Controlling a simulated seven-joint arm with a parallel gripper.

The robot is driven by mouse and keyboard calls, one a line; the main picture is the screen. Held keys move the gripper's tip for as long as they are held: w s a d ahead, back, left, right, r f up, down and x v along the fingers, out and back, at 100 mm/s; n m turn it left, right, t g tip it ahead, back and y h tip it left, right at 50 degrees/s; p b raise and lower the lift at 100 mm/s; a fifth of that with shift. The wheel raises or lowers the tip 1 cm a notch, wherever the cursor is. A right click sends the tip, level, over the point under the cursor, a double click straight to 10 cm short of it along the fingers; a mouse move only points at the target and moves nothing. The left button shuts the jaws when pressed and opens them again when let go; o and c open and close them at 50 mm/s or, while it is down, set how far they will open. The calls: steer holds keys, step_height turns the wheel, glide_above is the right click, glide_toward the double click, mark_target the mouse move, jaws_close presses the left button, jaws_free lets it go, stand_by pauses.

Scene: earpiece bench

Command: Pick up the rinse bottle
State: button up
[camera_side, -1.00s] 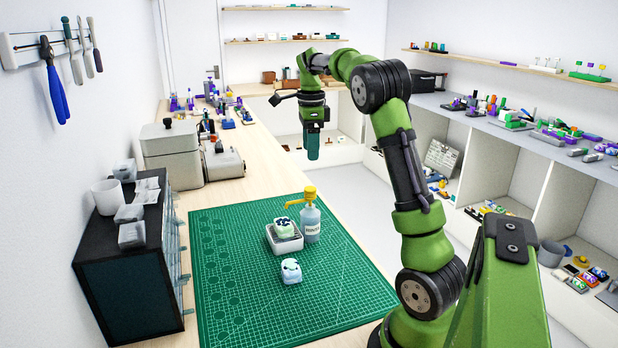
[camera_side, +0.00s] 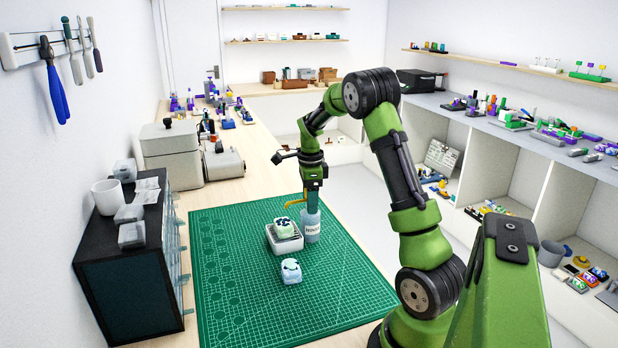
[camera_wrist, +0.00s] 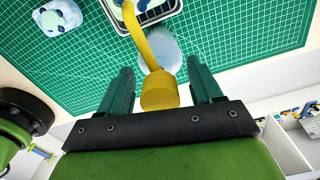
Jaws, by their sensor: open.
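The rinse bottle (camera_side: 311,228) stands upright on the green cutting mat (camera_side: 240,300), with a pale body and a yellow pump top. My gripper (camera_side: 311,202) is directly above it, pointing down, its fingers hiding much of the pump head in the side view. In the wrist view the yellow pump head (camera_wrist: 159,90) lies between the two teal fingers of my gripper (camera_wrist: 158,80), with visible gaps on both sides. The fingers are open. The bottle's round body shows beyond the pump and its curved spout reaches away.
A white tray (camera_side: 286,246) holding a pale green patterned piece (camera_side: 283,228) stands just left of the bottle. A pale blue piece (camera_side: 291,271) lies in front of it on the mat. The mat's front is clear. A dark drawer cabinet (camera_side: 130,275) stands at left.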

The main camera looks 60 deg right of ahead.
steer(key=shift+f, duration=0.35)
steer(key=shift+c, duration=0.3)
jaws_close()
